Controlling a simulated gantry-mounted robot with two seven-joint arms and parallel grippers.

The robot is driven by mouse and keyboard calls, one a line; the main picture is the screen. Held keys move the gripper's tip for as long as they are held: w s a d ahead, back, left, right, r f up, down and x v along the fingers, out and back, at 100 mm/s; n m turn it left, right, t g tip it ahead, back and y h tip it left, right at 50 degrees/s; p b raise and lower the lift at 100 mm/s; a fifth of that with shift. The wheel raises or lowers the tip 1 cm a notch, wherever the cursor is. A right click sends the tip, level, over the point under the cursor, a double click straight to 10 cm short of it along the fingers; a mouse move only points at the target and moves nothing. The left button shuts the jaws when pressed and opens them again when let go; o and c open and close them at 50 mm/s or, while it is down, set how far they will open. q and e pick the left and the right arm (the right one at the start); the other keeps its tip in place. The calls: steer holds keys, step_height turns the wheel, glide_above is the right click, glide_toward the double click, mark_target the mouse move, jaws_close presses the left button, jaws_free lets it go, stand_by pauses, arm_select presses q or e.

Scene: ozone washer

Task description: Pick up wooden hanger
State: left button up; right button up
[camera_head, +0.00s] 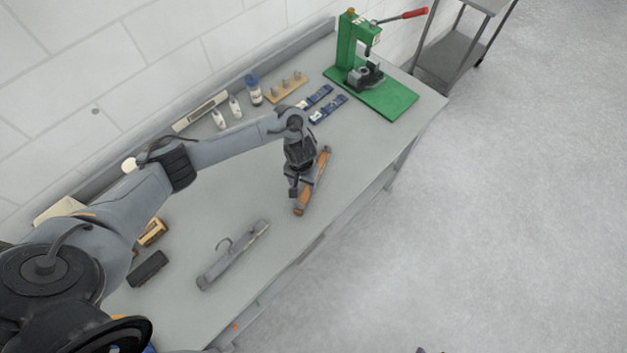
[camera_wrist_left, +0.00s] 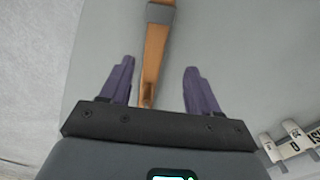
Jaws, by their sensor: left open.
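The wooden hanger (camera_head: 322,164) lies on the grey table under my left gripper, partly hidden by it in the head view. In the left wrist view the orange-brown wooden hanger (camera_wrist_left: 155,50) runs lengthwise from the top edge down between the fingers, with a grey band near the top. My left gripper (camera_head: 296,194) points down over the hanger. Its purple fingers (camera_wrist_left: 157,82) are open, one on each side of the hanger, which is nearer the left finger in that view. I cannot tell how high the fingertips are above the table. My right gripper is not in view.
A grey hanger (camera_head: 235,256) lies on the table nearer the front. A green press (camera_head: 372,75) stands at the far end. Small bottles (camera_head: 234,106), a wooden peg block (camera_head: 287,87) and blue items (camera_head: 328,108) line the wall side. A black object (camera_head: 147,269) lies near my arm.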

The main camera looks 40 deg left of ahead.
mark_target(306, 194)
arm_select(q)
steer(key=shift+f+b, duration=0.5)
steer(key=shift+f, duration=0.75)
steer(key=f, duration=0.4)
steer(key=shift+w+d+b, duration=0.1)
steer(key=shift+d+b, duration=0.3)
steer(key=shift+f, duration=0.4)
steer(key=shift+c, duration=0.4)
jaws_close()
